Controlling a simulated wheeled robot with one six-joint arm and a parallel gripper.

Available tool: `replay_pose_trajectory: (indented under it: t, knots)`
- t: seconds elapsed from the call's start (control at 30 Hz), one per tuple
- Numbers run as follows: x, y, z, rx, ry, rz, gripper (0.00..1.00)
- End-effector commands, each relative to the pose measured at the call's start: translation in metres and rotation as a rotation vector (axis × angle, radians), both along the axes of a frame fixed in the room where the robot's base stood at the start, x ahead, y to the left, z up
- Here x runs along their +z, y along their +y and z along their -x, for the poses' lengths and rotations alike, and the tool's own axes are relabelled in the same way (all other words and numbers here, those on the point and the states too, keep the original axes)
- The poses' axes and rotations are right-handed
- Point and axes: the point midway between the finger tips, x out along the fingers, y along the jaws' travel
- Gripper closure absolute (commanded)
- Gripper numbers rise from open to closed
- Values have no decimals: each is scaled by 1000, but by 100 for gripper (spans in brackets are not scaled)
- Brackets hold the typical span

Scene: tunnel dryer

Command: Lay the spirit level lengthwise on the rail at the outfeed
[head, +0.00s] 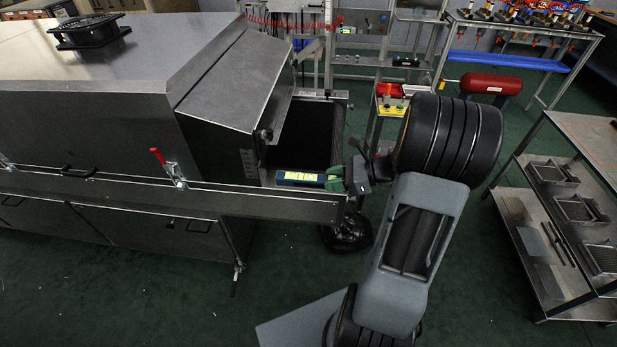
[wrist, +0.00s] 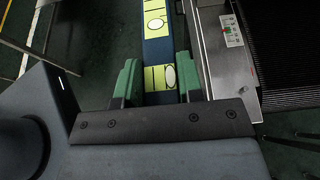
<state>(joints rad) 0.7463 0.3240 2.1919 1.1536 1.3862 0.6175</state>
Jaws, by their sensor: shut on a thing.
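The spirit level (head: 298,178) is dark blue with yellow-green panels. My gripper (head: 336,180) has green fingers and is shut on the level near one end; the rest of the level sticks out to the left in the head view. In the wrist view the level (wrist: 158,45) runs up from between the fingers (wrist: 157,82). The outfeed's near rail (head: 285,205) runs roughly parallel to the level, which appears just above its top edge. In the wrist view a metal strip of the outfeed (wrist: 222,70) lies close to the right of the level. I cannot tell whether they touch.
The dark belt (head: 300,135) lies behind the level, under the raised metal hood (head: 235,78). A red-handled clamp (head: 168,165) stands on the left part of the side. A shelved cart (head: 545,215) is at right.

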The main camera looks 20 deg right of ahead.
Motion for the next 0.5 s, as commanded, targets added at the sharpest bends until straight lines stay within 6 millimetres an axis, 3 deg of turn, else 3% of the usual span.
replay_pose_trajectory:
  t: [0.3, 0.5]
  knots:
    - [-35, -2, -75, 1, 1, -3, 100]
    - [-66, -3, -99, -3, 0, -2, 100]
